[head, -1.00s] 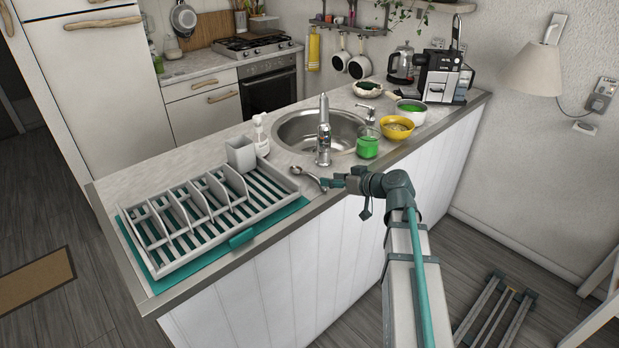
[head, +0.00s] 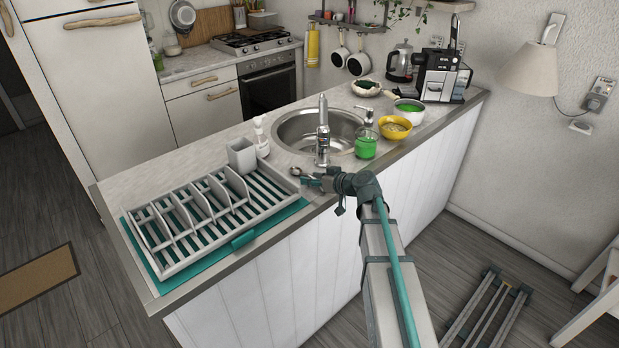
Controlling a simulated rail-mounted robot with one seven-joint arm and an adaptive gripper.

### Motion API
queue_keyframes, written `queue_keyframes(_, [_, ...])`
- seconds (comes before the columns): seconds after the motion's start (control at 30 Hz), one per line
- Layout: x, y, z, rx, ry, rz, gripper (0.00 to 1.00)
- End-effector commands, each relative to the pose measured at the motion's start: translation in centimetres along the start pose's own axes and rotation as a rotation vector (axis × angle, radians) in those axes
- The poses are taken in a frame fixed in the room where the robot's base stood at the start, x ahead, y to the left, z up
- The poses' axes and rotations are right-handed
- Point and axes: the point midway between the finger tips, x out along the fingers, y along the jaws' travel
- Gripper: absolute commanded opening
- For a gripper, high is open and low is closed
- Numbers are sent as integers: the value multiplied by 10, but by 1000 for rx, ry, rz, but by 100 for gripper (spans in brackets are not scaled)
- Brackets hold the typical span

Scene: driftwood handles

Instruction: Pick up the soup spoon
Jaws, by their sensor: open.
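The soup spoon (head: 296,171) is a small metal spoon lying on the counter between the dish rack and the sink tap. Only its left end shows in the head view; my gripper hides the rest. My gripper (head: 307,180) reaches in from the right, low over the counter at the spoon. It is open. I cannot tell whether its fingers are around the spoon or touch it.
The white dish rack (head: 262,212) on a teal mat stands to the left, with a grey cup (head: 242,155) at its back corner. The tap (head: 322,133) and sink (head: 293,127) are just behind.

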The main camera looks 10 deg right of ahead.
Motion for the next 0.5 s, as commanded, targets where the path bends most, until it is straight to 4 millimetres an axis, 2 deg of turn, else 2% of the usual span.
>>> queue_keyframes(0.07, [0, 0, 0, 0, 0, 0, 49])
queue_keyframes(0.37, [0, 0, 0, 0, -1, 0, 0])
queue_keyframes(0.5, [0, 0, 0, 0, 0, 0, 0])
